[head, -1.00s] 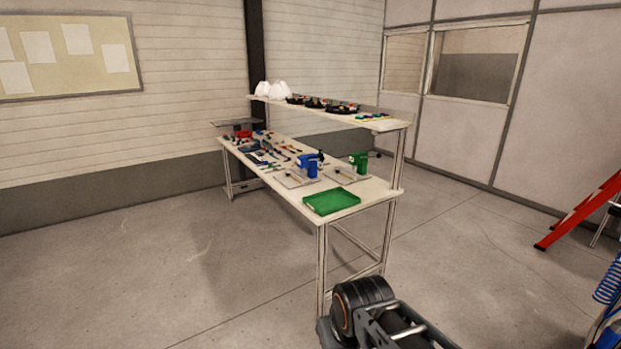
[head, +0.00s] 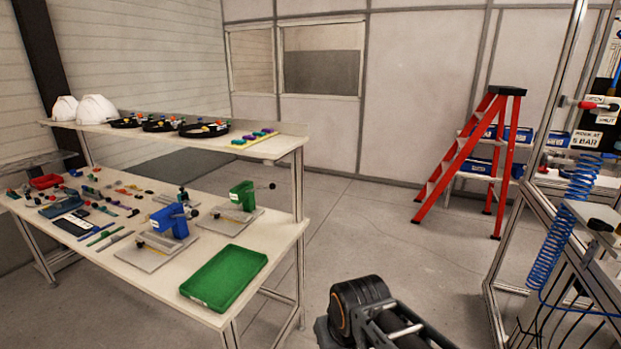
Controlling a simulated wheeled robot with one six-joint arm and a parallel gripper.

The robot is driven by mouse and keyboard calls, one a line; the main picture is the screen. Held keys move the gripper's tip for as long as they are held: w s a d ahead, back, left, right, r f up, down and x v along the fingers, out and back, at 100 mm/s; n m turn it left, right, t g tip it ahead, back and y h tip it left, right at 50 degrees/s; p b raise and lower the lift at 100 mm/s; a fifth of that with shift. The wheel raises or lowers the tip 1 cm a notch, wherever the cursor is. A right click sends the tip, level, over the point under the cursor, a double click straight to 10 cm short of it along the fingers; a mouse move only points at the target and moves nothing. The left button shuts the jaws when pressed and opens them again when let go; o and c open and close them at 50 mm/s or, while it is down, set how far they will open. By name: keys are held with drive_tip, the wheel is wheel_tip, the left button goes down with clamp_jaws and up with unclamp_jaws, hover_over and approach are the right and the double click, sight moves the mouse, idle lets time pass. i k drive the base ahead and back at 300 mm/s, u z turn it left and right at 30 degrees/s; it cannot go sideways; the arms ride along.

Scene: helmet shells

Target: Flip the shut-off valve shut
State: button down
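The shut-off valve (head: 588,104) shows at the far right of the head view, high on a framed station. It has a small red lever that looks roughly level. Beside it are small white labels; one seems to read OPEN and one below it SHUT. The lever's exact setting is too small to tell. Part of my own dark arm shows at the bottom middle, well apart from the valve. My gripper's fingers are not visible.
A blue coiled hose (head: 560,225) hangs in front of the framed station. A red stepladder (head: 455,170) stands behind to its left. A workbench (head: 130,258) with a green tray (head: 225,277) fills the left. Open floor (head: 400,255) lies between.

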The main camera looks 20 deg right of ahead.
sight(583, 105)
drive_tip(key=z, duration=1.15)
drive_tip(key=i, duration=1.15)
drive_tip(key=z, duration=1)
